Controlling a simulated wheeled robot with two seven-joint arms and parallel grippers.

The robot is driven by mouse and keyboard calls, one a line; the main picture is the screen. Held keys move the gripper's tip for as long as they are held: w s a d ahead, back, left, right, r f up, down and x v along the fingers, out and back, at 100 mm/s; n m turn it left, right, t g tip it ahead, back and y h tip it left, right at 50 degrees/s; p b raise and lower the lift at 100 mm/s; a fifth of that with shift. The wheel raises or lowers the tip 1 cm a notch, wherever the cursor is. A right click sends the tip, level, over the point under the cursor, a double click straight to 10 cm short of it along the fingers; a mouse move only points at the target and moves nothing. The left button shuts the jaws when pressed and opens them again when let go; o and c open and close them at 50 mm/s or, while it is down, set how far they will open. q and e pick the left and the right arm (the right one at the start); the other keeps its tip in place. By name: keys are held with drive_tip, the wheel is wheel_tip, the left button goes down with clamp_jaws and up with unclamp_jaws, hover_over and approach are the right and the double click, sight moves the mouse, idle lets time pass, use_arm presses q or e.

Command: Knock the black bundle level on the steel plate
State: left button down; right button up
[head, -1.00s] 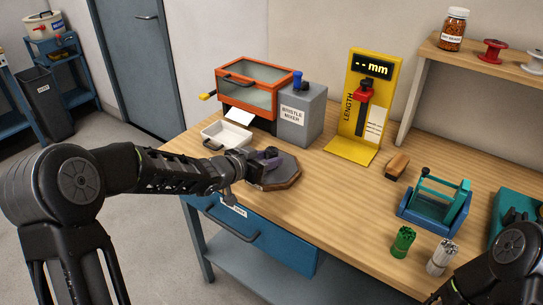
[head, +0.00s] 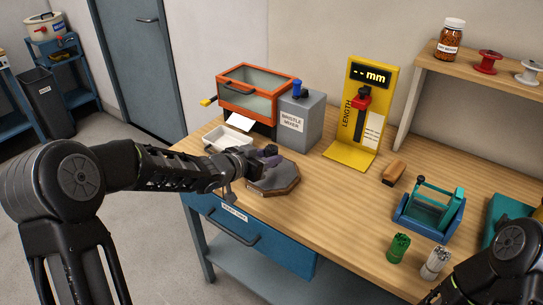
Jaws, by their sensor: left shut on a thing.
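The steel plate (head: 284,187) is a grey slab on an octagonal wooden base near the bench's front left edge. My left gripper (head: 262,160) is over the plate, shut on a small dark bundle (head: 270,151) that shows only in part above the fingers. The gripper hides most of the bundle, and I cannot tell whether its lower end touches the plate. My right arm is at the lower right corner; its gripper is out of the picture.
Behind the plate are a white tray (head: 229,138), an orange-framed box (head: 262,92) and the grey bristle mixer (head: 301,122). A yellow length gauge (head: 350,150) stands mid-bench. A green bundle (head: 398,247) and a white bundle (head: 436,262) stand at the right front.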

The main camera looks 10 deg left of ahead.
sight(269, 151)
use_arm(q)
wheel_tip(269, 151, down, 5)
drive_tip(key=b, duration=0.4)
drive_tip(key=shift+r, duration=0.2)
drive_tip(key=shift+r+p, duration=0.65)
drive_tip(key=shift+r, duration=0.05)
wheel_tip(269, 151, up, 3)
drive_tip(key=p, duration=0.3)
wheel_tip(269, 151, up, 4)
drive_tip(key=p, duration=0.4)
